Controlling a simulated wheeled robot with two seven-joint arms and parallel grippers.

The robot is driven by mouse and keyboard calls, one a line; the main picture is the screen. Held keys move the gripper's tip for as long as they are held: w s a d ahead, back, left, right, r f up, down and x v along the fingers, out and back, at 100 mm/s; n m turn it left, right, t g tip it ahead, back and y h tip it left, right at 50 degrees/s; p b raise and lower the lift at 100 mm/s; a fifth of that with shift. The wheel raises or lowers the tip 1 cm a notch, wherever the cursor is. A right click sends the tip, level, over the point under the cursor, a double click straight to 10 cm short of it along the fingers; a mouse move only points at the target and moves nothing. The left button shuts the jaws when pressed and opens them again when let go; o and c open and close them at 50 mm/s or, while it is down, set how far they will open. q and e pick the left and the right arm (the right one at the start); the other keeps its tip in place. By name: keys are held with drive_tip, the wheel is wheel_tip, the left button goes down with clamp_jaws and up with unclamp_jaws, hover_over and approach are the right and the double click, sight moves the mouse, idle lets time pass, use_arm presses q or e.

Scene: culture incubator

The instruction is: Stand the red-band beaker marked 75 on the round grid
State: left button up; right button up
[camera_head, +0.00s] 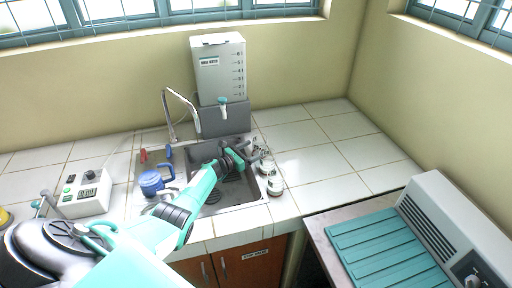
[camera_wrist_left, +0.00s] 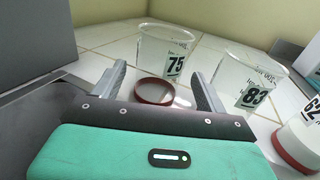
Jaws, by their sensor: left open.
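The beaker marked 75 (camera_wrist_left: 166,50) is clear glass and stands upright in the left wrist view, with a red band (camera_wrist_left: 153,91) at its foot. My left gripper (camera_wrist_left: 160,85) is open. Its fingers reach toward the beaker's two sides, and nothing is gripped. In the head view my left gripper (camera_head: 241,156) is over the sink's right side, beside the cluster of small beakers (camera_head: 267,166); their marks are unreadable there. Dark grid slats (camera_head: 212,197) show in the sink, partly hidden by my arm. My right gripper is not in view.
A beaker marked 83 (camera_wrist_left: 250,84) stands close right of the 75 one. A red-banded beaker marked 62 (camera_wrist_left: 303,138) is at the right edge. A water tank (camera_head: 220,75) and a faucet (camera_head: 168,115) stand behind the sink.

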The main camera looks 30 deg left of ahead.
sight(253, 149)
use_arm(q)
drive_tip(key=shift+v, duration=2.3)
